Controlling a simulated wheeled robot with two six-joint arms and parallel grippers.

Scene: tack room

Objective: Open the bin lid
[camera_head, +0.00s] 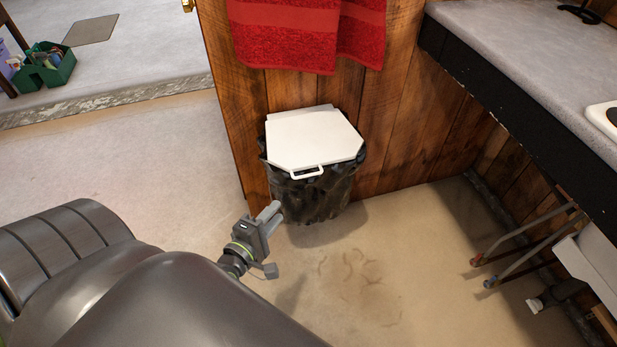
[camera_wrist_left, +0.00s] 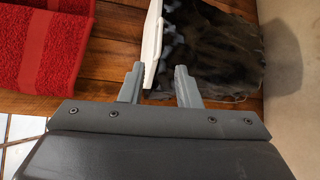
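The bin (camera_head: 315,195) stands against the wood wall, its sides covered by a black bag. Its white lid (camera_head: 313,138) lies flat and closed on top, with a small white loop handle (camera_head: 307,173) at the front edge. My left gripper (camera_head: 272,211) is in front of the bin, lower than the handle in the picture. In the left wrist view its two fingers (camera_wrist_left: 159,72) are apart with nothing gripped. The lid's white edge (camera_wrist_left: 154,30) and the black bag (camera_wrist_left: 210,50) show beyond them. My right gripper is not in view.
Red towels (camera_head: 310,30) hang on the wall above the bin. A grey counter (camera_head: 540,50) runs along the right, with metal legs or pipes beneath it. The floor (camera_head: 370,270) before the bin is clear. A green caddy (camera_head: 45,70) sits far left.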

